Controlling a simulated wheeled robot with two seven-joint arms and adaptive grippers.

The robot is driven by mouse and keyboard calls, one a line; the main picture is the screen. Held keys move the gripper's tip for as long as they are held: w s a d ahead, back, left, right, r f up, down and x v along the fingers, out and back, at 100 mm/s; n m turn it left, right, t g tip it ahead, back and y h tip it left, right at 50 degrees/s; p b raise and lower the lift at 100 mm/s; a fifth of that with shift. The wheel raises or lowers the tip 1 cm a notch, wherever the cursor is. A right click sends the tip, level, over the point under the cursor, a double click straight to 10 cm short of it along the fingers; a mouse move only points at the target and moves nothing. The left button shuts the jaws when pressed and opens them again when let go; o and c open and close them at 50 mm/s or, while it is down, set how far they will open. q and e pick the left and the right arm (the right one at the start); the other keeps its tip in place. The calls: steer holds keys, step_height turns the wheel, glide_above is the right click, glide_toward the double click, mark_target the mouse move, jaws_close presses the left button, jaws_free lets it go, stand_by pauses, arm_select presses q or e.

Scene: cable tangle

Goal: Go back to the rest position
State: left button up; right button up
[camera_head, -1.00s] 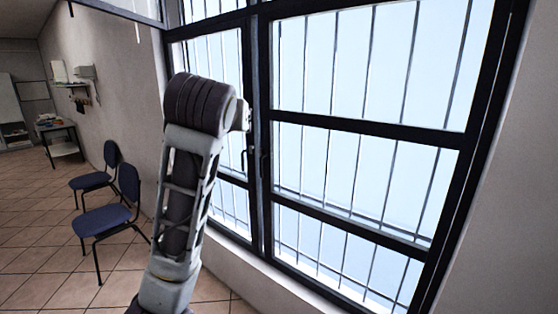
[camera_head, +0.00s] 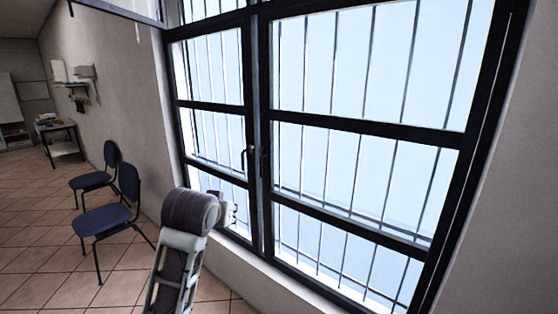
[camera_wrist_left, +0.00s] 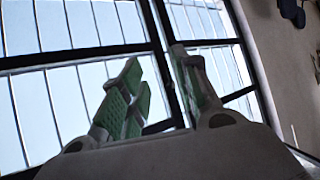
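In the left wrist view my left gripper (camera_wrist_left: 158,66) shows its two fingers with green pads. There is a gap between them, and I see nothing held there; window panes and a dark frame bar show behind. In the head view my left arm rises from the bottom edge, left of centre, in front of the wall below the window; the fingers cannot be made out there. My right gripper is in neither view. No cable is in view.
A large barred window (camera_head: 365,130) with dark frames fills the middle and right. Two blue chairs (camera_head: 105,218) stand on the tiled floor at left. A small table (camera_head: 60,138) and wall shelf (camera_head: 78,85) are farther back. Open floor lies at lower left.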

arm_select(q)
steer(key=s+a+f+g, duration=0.2)
steer(key=s+f, duration=0.4)
steer(key=f, duration=0.5)
steer(key=s+a+f+g, duration=0.2)
steer(key=s+f, duration=0.3)
steer(key=f, duration=0.5)
steer(key=s+a+f+m+g, duration=0.1)
steer(key=s+a+f+g, duration=0.1)
steer(key=s+f, duration=0.55)
steer(key=s+a+f+g, duration=0.15)
steer(key=s+f, duration=0.35)
steer(key=s, duration=0.5)
steer(key=s+f+g, duration=0.1)
steer(key=s+f, duration=0.2)
steer(key=f, duration=3.1)
steer(key=s+a+f, duration=0.2)
steer(key=s+f, duration=0.7)
steer(key=s, duration=0.2)
steer(key=s+a+f+g, duration=0.1)
steer(key=s+a+f, duration=0.1)
steer(key=s+f, duration=0.8)
steer(key=shift+s+a, duration=0.2)
steer(key=shift+s, duration=0.35)
steer(key=shift+g, duration=0.25)
